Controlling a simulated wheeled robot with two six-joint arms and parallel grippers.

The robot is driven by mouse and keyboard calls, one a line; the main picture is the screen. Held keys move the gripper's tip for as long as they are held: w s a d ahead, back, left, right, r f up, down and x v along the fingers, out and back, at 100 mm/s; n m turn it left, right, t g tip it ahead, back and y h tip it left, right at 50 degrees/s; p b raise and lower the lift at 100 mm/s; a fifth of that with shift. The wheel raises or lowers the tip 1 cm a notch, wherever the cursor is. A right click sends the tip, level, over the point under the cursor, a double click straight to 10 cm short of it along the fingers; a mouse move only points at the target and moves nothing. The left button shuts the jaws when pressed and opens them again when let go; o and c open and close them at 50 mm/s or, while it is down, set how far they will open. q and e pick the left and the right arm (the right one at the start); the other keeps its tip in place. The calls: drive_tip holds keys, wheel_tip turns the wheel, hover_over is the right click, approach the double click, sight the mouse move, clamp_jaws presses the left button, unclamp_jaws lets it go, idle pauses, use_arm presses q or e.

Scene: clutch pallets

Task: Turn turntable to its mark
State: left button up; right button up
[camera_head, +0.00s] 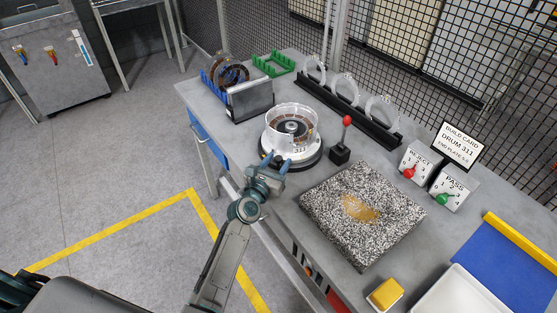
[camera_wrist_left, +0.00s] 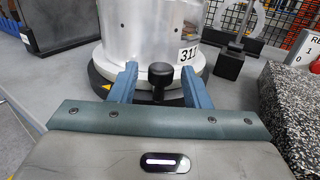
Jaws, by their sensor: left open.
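The turntable (camera_head: 313,158) is a dark round base on the grey bench, carrying a silver and clear drum (camera_head: 291,126) marked 311. In the left wrist view the drum (camera_wrist_left: 150,35) stands upright on the turntable's dark rim (camera_wrist_left: 100,86). A black knob (camera_wrist_left: 160,75) sticks up at the turntable's near edge. My left gripper (camera_head: 275,160) is at that near edge. In the left wrist view its two blue fingers (camera_wrist_left: 160,88) are apart, one on each side of the knob; I cannot tell whether they touch it. My right gripper is not in view.
A red-topped lever (camera_head: 346,132) stands right of the turntable, with a speckled stone block (camera_head: 362,213) nearer. A grey box (camera_head: 250,101) stands left behind the drum. A black rack (camera_head: 349,111) with clear rings runs along the back. REJECT and PASS counters (camera_head: 417,161) stand at right.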

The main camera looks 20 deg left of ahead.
use_arm(q)
drive_tip(key=shift+w+d, duration=0.1)
drive_tip(key=shift+w, duration=0.4)
clamp_jaws()
